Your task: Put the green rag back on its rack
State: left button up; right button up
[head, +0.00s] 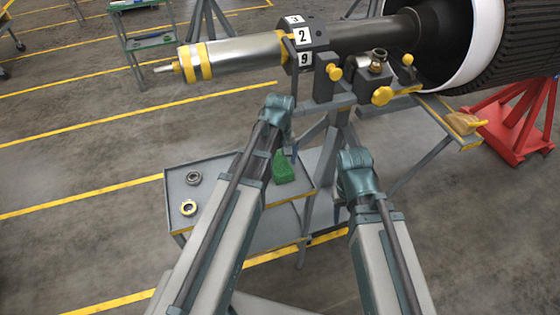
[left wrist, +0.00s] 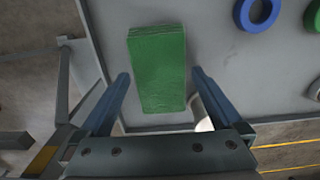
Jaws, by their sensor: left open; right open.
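The green rag (head: 284,168) lies as a folded block on a grey tray table (head: 222,176), near its right end. In the left wrist view the rag (left wrist: 158,60) lies ahead of my left gripper (left wrist: 161,76). That gripper is open, with one blue finger on each side of the rag's near part and gaps between fingers and rag. I cannot tell how high the fingers are above the tray. I cannot make out the rag's rack.
Two ring parts (head: 193,178) lie on the tray's left side. A blue ring (left wrist: 242,14) shows in the left wrist view. A large shaft assembly (head: 240,57) on a stand spans above the tray. A red stand (head: 510,122) is at right.

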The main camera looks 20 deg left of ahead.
aim_at(280, 164)
pick_arm(q)
notch_tip(280, 164, up, 12)
jog(key=p, duration=1.2)
jog(key=s+d+m+y, duration=0.1)
jog(key=s+d+m, duration=0.9)
jog(key=s, duration=0.4)
jog(key=shift+s+d+m, duration=0.15)
jog(key=shift+d+m, duration=0.1)
jog(key=shift+m, duration=0.05)
